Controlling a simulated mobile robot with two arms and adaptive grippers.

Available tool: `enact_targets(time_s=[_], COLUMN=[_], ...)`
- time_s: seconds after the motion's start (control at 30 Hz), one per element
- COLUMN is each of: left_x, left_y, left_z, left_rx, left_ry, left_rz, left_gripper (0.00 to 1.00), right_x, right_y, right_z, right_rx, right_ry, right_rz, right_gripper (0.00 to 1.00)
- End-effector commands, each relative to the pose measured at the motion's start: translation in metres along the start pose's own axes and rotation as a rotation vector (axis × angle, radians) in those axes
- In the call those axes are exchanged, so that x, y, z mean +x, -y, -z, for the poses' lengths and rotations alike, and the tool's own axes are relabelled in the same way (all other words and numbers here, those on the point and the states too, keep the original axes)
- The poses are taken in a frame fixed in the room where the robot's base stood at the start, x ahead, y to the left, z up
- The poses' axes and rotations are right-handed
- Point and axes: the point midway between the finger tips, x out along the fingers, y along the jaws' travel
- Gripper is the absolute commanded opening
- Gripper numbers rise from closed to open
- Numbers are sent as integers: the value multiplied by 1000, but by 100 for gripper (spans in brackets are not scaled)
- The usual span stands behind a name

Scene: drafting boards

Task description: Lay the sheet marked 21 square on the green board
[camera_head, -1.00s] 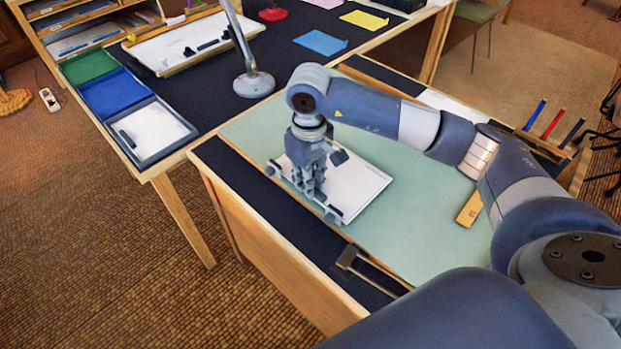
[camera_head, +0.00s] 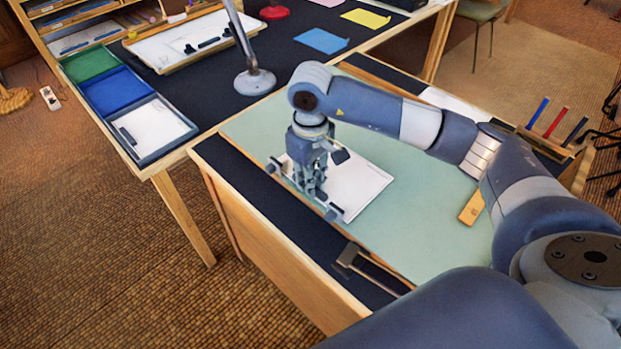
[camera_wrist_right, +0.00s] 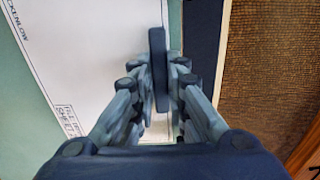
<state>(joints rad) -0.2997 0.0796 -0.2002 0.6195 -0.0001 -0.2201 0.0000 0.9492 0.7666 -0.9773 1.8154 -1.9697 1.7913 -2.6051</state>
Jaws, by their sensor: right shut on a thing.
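A white sheet (camera_head: 362,186) with a thin border lies over the green board (camera_head: 425,215), its near-left edge close to the board's edge and looking roughly parallel to it. In the right wrist view the sheet (camera_wrist_right: 90,45) shows printed text, partly cut off; I cannot read a 21. My right gripper (camera_head: 317,192) is over the sheet's near-left edge. In the wrist view its fingers (camera_wrist_right: 161,80) are shut on a dark bar (camera_wrist_right: 158,45) at that edge. I cannot tell if the sheet touches the board everywhere. My left gripper is out of view.
A T-shaped tool (camera_head: 365,264) lies on the dark near edge of the desk. A wooden block (camera_head: 472,208) lies on the board's right. Coloured trays (camera_head: 120,95), a lamp base (camera_head: 254,82) and a whiteboard-like tray (camera_head: 190,40) stand on the left table.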

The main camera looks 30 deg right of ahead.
Motion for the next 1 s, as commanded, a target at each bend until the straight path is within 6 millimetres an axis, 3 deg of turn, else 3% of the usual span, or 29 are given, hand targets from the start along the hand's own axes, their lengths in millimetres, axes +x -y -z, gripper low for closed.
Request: enact_targets(time_s=[0.17,0.2,0.27,0.67,0.77,1.0], left_x=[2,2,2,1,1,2], left_y=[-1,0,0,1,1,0], left_z=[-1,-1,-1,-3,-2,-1], left_rx=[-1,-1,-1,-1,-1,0], left_ry=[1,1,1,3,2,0], left_rz=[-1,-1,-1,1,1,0], left_gripper=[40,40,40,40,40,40], right_x=[2,1,1,-2,-14,-64], right_y=[0,0,0,0,-1,-1], right_z=[0,0,0,0,1,1], right_rx=[0,0,0,0,0,-1], right_ry=[0,0,0,-1,-4,-6], right_rz=[0,0,0,0,-2,-3], right_gripper=[0,23,36,37,37,37])
